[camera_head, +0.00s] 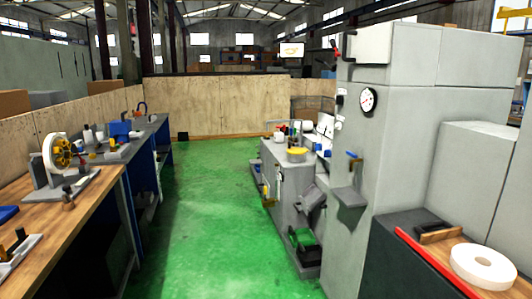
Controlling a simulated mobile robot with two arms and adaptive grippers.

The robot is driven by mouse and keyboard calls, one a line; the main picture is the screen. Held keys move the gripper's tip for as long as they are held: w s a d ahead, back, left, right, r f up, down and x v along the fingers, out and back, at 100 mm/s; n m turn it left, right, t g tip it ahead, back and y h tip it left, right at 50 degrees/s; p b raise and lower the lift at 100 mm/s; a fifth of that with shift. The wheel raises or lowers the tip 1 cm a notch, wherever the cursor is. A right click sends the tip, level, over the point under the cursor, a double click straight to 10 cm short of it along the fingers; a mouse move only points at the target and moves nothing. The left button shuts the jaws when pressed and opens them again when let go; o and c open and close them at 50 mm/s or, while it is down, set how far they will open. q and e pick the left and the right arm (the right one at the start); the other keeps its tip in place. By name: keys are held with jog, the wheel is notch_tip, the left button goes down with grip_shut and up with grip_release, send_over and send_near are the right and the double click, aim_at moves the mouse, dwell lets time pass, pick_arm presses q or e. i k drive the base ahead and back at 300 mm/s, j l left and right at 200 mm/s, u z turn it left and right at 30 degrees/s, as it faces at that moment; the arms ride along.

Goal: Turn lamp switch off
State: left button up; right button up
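I cannot pick out a lamp switch for certain. The tall grey machine cabinet (395,150) stands at the right. Small dark and red controls (334,52) sit at its upper left edge, too small to read. A white switch-like fitting (340,97) is on its left edge, beside a round white gauge (368,101). A blue-tipped lever (353,156) is lower, above a small grey ledge. The lower grinder body (288,180) stands farther back. Neither of my grippers is in view.
A wooden workbench (88,205) with tools runs along the left. A green floor aisle (210,200) lies clear between bench and machine. A dark cabinet with a red edge (425,262) and a white grinding wheel (483,265) is at the near right. Low wooden walls (215,108) close the back.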

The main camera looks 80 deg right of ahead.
aim_at(338, 125)
jog(key=z, duration=3.8)
jog(key=i+j, duration=0.25)
jog(key=j, duration=0.15)
jog(key=i+j+z, duration=0.1)
jog(key=i+j, duration=0.4)
jog(key=j, duration=0.25)
jog(key=i+j+z, duration=0.1)
jog(key=i+j, duration=0.15)
jog(key=j, duration=0.15)
jog(key=i+j, duration=0.2)
jog(key=j, duration=0.25)
jog(key=i+j+z, duration=0.1)
jog(key=i+j, duration=0.15)
jog(key=j, duration=0.15)
jog(key=i+j, duration=0.2)
jog(key=j, duration=0.25)
jog(key=i+j, duration=0.2)
jog(key=j, duration=0.25)
jog(key=i+z, duration=0.05)
